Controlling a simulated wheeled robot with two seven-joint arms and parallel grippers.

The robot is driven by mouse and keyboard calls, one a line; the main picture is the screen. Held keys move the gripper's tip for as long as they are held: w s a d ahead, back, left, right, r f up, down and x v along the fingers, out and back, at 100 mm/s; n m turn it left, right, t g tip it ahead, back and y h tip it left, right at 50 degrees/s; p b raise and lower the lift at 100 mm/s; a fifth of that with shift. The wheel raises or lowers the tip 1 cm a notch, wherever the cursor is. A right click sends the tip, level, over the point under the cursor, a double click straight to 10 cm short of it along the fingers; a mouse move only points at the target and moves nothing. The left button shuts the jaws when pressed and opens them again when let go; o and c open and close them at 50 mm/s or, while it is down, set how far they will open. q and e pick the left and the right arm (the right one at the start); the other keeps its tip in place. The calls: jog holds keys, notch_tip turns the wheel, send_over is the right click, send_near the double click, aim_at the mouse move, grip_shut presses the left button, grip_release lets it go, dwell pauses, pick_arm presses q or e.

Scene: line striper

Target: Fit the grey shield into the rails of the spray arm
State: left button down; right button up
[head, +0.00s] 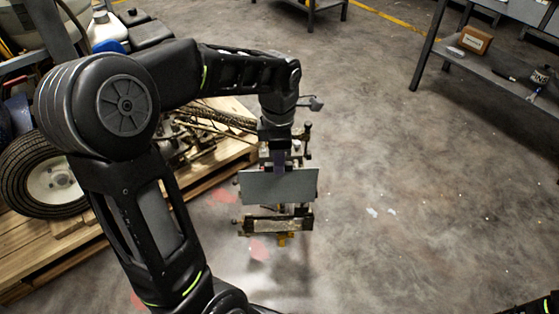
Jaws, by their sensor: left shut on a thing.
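The grey shield (278,186) is a flat rectangular plate, seen in the middle of the head view. My left gripper (280,163) reaches down from above and is shut on the upper edge of the shield. The spray arm (278,224) shows below and behind the shield, with a worn crossbar, dark knobs at its sides and a yellowish tip at the bottom. The shield covers part of the spray arm. I cannot tell whether the shield touches the rails. My right gripper is not in view.
A wooden pallet (60,250) at the left carries a wheel (50,180) and machine parts. A metal shelf (500,80) with a cardboard box (472,40) stands at the upper right. The concrete floor (410,200) to the right is clear.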

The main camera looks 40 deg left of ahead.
aim_at(278, 195)
pick_arm(q)
jog(key=shift+f, duration=0.15)
notch_tip(278, 195, down, 3)
jog(key=b, duration=0.3)
jog(key=shift+f, duration=0.2)
jog(key=shift+f+b, duration=0.95)
jog(key=shift+f, duration=0.1)
jog(key=shift+f+b, duration=1.45)
jog(key=shift+f, duration=1.05)
dwell(1.7)
jog(key=shift+f+b, duration=0.3)
jog(key=shift+f, duration=0.1)
jog(key=shift+s+f+b, duration=0.15)
jog(key=shift+f+b, duration=0.7)
jog(key=shift+f, duration=0.25)
dwell(0.4)
